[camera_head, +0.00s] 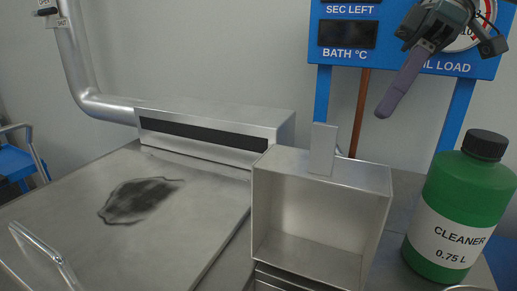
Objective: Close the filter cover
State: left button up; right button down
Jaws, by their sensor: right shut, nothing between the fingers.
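A box-shaped metal housing (320,222) stands at the middle front, its front side open and its inside looking empty. A flat grey upright tab (322,149) stands at its top edge. Louvred slats (283,279) show just below the opening. I cannot tell for certain which part is the filter cover. My right gripper (385,109) comes in from the top right, with its slim purple-grey fingers together and pointing down and left. It is in the air above and right of the housing, apart from it and empty. My left gripper is not in view.
A green cleaner bottle (462,205) with a black cap stands right of the housing. A blue panel (348,34) is behind my right gripper. A dark-stained metal top (180,240) lies left, with a duct (213,118) behind and a bar handle (46,258) in front.

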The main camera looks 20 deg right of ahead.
jog(key=p, duration=0.1)
send_near(325, 198)
jog(key=x, duration=0.4)
jog(key=shift+w+f, duration=0.15)
jog(key=shift+f, duration=0.2)
